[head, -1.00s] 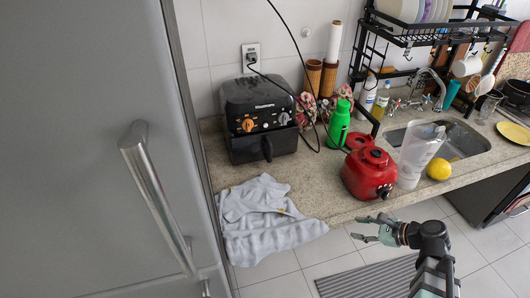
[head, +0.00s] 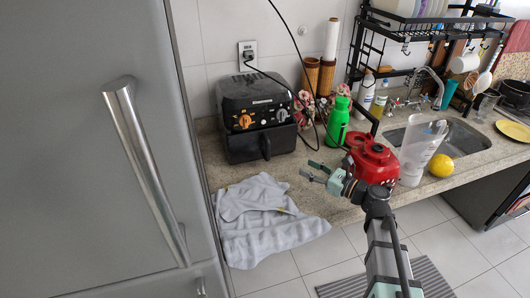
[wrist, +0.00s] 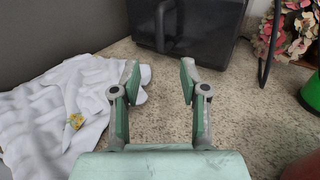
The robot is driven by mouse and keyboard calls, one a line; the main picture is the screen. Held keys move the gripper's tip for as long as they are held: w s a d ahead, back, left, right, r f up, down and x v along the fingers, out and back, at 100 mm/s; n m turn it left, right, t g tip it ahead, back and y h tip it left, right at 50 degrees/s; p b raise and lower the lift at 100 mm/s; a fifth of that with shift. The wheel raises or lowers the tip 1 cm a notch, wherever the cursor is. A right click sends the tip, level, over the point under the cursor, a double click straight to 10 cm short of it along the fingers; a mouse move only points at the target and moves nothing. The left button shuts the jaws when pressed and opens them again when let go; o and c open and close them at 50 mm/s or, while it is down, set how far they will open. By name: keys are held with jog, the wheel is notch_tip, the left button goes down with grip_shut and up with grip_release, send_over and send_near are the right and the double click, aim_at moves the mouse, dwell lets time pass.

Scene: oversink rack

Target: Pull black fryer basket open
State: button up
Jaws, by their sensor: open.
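The black air fryer (head: 257,115) stands on the counter against the tiled wall, with two knobs on its front. Its black basket (head: 250,143) is closed in the body, with a handle (head: 266,147) sticking out at the front. My gripper (head: 312,171) is open and empty over the counter, in front and to the right of the fryer. In the wrist view the gripper's two fingers (wrist: 159,80) stand apart, with the fryer handle (wrist: 160,28) beyond them, roughly centred between them. The fingers do not touch the handle.
A white towel (head: 262,222) hangs over the counter edge, left of my gripper. A red blender base (head: 372,160) and a green bottle (head: 338,122) stand to the right. A black cord runs down beside the fryer.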

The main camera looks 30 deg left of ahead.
aim_at(268, 147)
jog(key=a+p, duration=0.1)
jog(key=a, duration=0.4)
jog(key=a+p, duration=0.2)
jog(key=a, duration=0.4)
jog(key=w+a+p, duration=0.1)
jog(key=a+p, duration=0.1)
jog(key=a, duration=0.4)
jog(key=shift+w+a+r, duration=0.1)
jog(key=shift+a, duration=0.1)
grip_shut()
